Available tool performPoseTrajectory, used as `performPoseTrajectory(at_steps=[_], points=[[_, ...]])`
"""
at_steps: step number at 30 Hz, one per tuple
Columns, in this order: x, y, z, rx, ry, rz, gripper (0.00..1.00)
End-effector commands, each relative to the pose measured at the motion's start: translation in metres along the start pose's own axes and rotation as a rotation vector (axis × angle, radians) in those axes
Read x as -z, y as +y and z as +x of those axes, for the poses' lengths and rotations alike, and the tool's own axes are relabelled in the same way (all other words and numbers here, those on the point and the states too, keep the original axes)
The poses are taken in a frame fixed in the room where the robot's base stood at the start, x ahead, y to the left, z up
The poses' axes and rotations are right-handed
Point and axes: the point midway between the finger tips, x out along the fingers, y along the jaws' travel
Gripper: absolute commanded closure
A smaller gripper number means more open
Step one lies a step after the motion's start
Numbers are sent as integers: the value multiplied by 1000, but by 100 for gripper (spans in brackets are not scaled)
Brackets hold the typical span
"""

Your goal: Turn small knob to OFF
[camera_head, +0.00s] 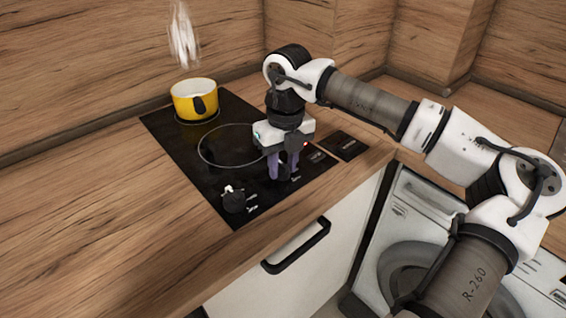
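A black hob (190,160) is set in the wooden worktop. A dark knob (234,201) with a light mark on top sits at its front left corner, with small white print beside it. My gripper (284,172) points down over the front right part of the hob, its two purple fingers apart. A dark shape, apparently a second knob, shows between and below the fingertips, mostly hidden by them. I cannot tell whether the fingers press on it. The knob's pointer and its OFF mark are too small to read.
A yellow pot (195,99) stands on the rear ring with steam (183,38) above it. The front ring (230,146) is empty. A dark panel (342,146) lies right of the hob. A cabinet handle (297,246) and a washing machine (407,245) are below the front edge.

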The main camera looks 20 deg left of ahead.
Motion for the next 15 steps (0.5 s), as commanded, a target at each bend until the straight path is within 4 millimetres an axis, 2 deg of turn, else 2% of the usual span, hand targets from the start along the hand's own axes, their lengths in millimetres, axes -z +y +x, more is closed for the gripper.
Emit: performPoseTrajectory(at_steps=[1,5,15], points=[[0,0,-1,0,-2,-1,64],[0,0,0,0,-1,0,48],[0,0,-4,1,-1,2,48]])
